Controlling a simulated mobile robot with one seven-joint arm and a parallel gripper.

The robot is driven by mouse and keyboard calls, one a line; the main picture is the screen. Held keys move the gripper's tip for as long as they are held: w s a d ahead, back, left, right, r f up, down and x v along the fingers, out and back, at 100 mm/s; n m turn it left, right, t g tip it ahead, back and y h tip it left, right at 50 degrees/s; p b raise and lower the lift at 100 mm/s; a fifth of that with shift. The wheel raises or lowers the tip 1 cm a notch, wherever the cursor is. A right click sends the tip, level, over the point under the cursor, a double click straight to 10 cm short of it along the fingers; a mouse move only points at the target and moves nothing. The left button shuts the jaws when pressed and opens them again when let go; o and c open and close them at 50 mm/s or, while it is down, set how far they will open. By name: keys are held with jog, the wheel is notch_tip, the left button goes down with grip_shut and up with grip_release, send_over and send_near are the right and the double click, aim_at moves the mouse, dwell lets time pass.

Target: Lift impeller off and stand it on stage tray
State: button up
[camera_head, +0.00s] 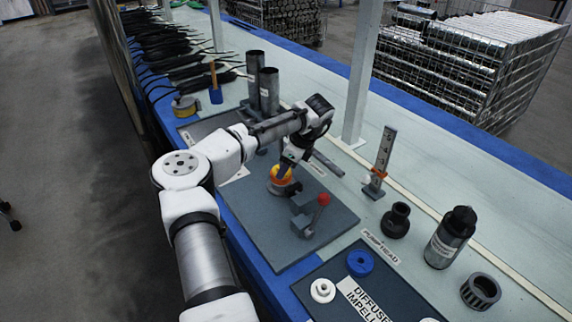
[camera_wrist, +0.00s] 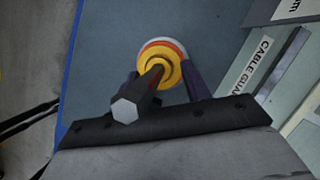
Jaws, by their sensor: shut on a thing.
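The yellow impeller (camera_head: 275,171) is at my gripper (camera_head: 286,170) over the grey work mat. In the wrist view the yellow impeller (camera_wrist: 173,72) is round a dark hex shaft (camera_wrist: 138,92) that points at the camera. My gripper (camera_wrist: 160,70) has its purple fingers shut on either side of the impeller. An orange-red and white round part (camera_wrist: 160,44) shows behind it. I cannot tell whether the impeller touches that part. The dark stage tray (camera_head: 312,284), with a diffuser and impeller label, is at the bottom, holding a blue round part (camera_head: 360,262) and a white ring (camera_head: 322,290).
A clamp with a red-knobbed lever (camera_head: 322,199) stands on the mat between my gripper and the tray. A numbered upright gauge (camera_head: 382,162), black fitting (camera_head: 396,220), dark bottle (camera_head: 449,238) and slotted ring (camera_head: 480,291) stand to the right. A white post (camera_head: 361,75) rises behind.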

jog(key=shift+r+p, duration=0.65)
jog(key=shift+p, duration=0.2)
dwell(0.3)
notch_tip(320, 180, up, 14)
jog(key=p, duration=1.3)
jog(key=shift+r, duration=0.2)
dwell(0.9)
jog(key=shift+f, duration=0.1)
